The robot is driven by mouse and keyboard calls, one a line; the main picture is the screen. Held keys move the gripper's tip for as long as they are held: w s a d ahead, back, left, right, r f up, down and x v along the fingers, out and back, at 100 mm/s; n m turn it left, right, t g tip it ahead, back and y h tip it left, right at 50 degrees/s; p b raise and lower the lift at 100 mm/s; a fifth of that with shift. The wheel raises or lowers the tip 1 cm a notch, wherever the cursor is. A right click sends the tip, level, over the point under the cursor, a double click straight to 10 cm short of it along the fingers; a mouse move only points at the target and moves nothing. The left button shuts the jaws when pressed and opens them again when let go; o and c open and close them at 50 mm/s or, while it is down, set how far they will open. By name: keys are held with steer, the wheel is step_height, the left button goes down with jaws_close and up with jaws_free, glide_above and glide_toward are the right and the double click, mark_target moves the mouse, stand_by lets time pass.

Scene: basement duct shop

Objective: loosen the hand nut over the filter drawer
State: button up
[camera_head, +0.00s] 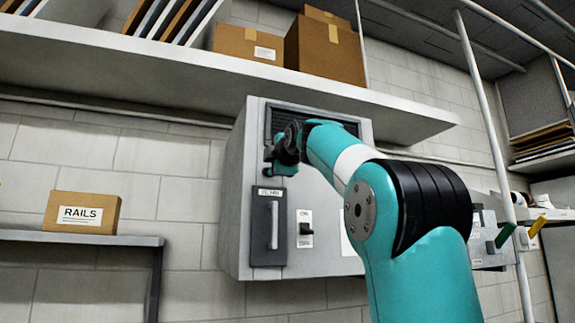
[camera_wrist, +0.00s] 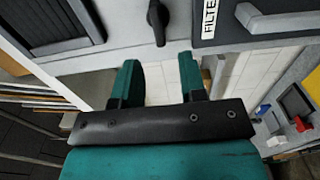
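The hand nut (camera_wrist: 157,20) is a small black knob with a lobe hanging down, on the grey cabinet (camera_head: 243,190) face beside the filter drawer. In the wrist view it lies ahead of my gripper (camera_wrist: 158,78), in line with the gap between the fingers and apart from them. The two teal fingers are open with nothing between them. The filter drawer (camera_wrist: 270,38) is a dark panel with a light bar handle and a "FILTER" label. In the head view the drawer (camera_head: 268,255) is below my gripper (camera_head: 275,160); my gripper appears to hide the nut there.
A switch (camera_head: 305,229) on a white plate sits right of the drawer. A dark louvred vent (camera_head: 285,115) is at the cabinet top. A shelf (camera_head: 200,75) with cardboard boxes (camera_head: 325,50) runs above. A "RAILS" box (camera_head: 82,213) stands on a left shelf.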

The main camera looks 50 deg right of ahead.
steer(key=b+v, duration=0.2)
steer(key=v, duration=0.8)
steer(key=shift+b, duration=0.4)
steer(key=shift+w+f, duration=0.1)
steer(key=w+a+f+g+y, duration=0.1)
steer(key=w+a+f+y, duration=0.15)
steer(key=f, duration=0.35)
steer(key=w+a+f+m+y, duration=0.1)
steer(key=w+a+f+y, duration=0.15)
steer(key=a+f, duration=0.2)
steer(key=w+a+f+g+y, duration=0.1)
steer(key=w+a+f+y, duration=0.15)
steer(key=f, duration=0.35)
steer(key=a+f+m+g+y, duration=0.1)
steer(key=a+f+g+y, duration=0.3)
steer(key=a+f, duration=1.05)
steer(key=s+a+f+m+g+y, duration=0.1)
steer(key=s+a+f+g, duration=0.3)
steer(key=s+f, duration=0.7)
steer(key=s+a+f+m+g+y, duration=0.1)
steer(key=s+a+f+g, duration=0.4)
steer(key=s+a+f, duration=0.3)
step_height(320, 180, down, 4)
steer(key=s, duration=0.2)
steer(key=shift+s+a+f+m, duration=0.2)
steer(key=shift+s+m, duration=0.15)
steer(key=shift+m, duration=0.05)
